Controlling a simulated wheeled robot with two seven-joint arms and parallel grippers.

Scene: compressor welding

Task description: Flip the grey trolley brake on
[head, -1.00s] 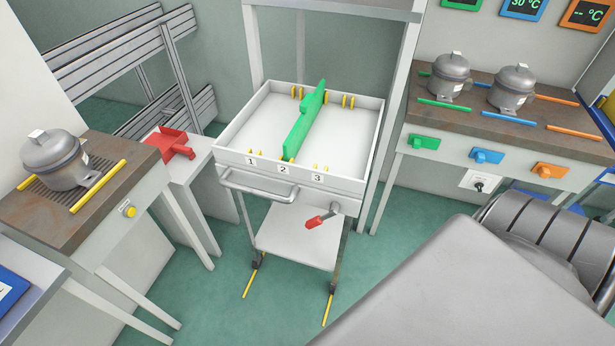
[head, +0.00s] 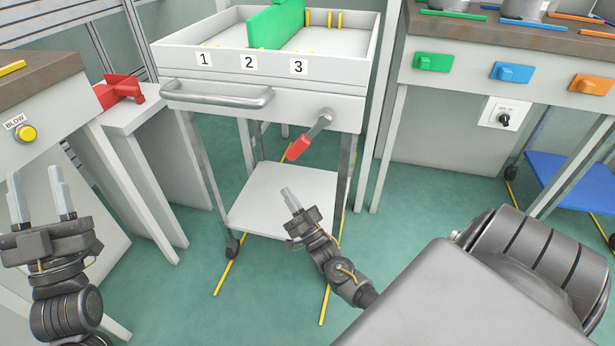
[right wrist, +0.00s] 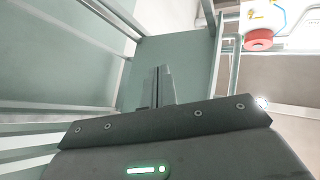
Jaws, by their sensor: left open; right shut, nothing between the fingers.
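The grey trolley (head: 315,76) stands in the middle of the head view, with numbers 1, 2 and 3 on its front. Its brake lever, with a red grip (head: 299,148), is at the right of the front and slants down to the left from its pivot. My right gripper (head: 290,195) is shut and empty, below the red grip and apart from it. Its closed fingers (right wrist: 158,88) also show in the right wrist view. My left gripper (head: 40,188) is open and empty at the lower left, well away from the trolley.
A push handle (head: 215,97) sticks out of the trolley front, left of the lever. A green divider (head: 274,25) stands in its tray. A table with a yellow button (head: 26,133) is at the left. A bench with coloured switches (head: 512,73) is at the right.

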